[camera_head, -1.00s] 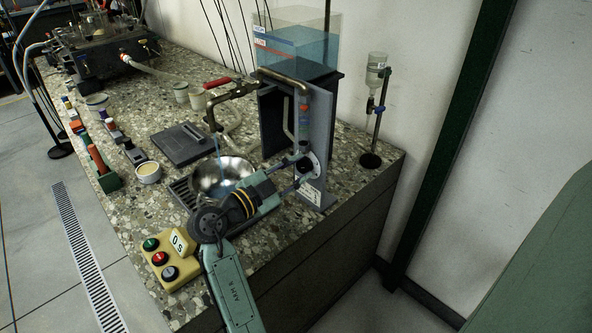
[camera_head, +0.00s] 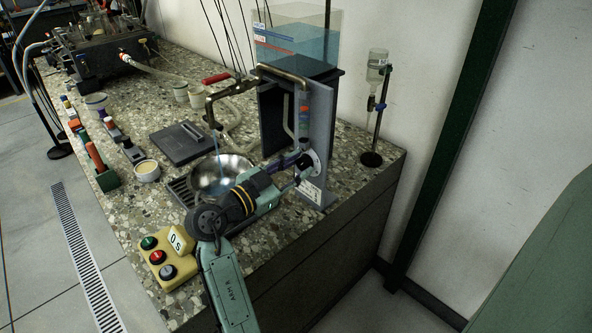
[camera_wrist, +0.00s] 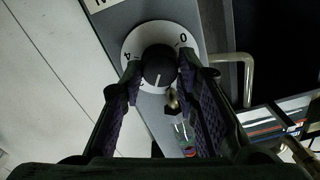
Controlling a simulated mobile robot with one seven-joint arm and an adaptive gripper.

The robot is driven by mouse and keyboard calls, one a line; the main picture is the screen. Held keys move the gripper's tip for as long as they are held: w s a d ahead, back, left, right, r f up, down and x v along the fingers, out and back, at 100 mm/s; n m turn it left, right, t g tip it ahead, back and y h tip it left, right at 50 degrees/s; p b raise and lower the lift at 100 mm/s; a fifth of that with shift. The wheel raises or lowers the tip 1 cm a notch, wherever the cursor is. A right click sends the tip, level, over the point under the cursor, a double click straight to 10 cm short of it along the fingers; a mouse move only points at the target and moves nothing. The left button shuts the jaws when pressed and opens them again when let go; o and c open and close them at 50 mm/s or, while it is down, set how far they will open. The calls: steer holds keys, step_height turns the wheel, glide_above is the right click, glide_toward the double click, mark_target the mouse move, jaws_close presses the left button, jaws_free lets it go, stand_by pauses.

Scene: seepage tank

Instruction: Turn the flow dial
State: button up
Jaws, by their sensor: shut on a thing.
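The flow dial is a black knob (camera_wrist: 159,68) with a white pointer line on a white round scale plate (camera_wrist: 135,45), where a 0 and a 4 show. It is mounted on a grey upright panel (camera_head: 319,125), on the side facing my arm. My gripper (camera_wrist: 158,78) is shut on the knob, with one purple-lined finger on either side. In the head view my gripper (camera_head: 298,168) reaches the panel from the left, and the knob is mostly hidden by the fingers. The pointer line points down in the wrist view.
A metal bowl (camera_head: 212,181) sits under a pipe spout beside my arm, with a thin stream falling in. A button box (camera_head: 165,265) stands at the front corner, and a stand with a bottle (camera_head: 376,90) at the right.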

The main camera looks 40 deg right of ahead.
steer(key=n, duration=0.5)
steer(key=shift+n+p, duration=0.45)
steer(key=shift+n, duration=0.75)
steer(key=o, duration=1.2)
steer(key=shift+c, duration=0.2)
steer(key=a, duration=1.2)
steer(key=shift+s, duration=0.45)
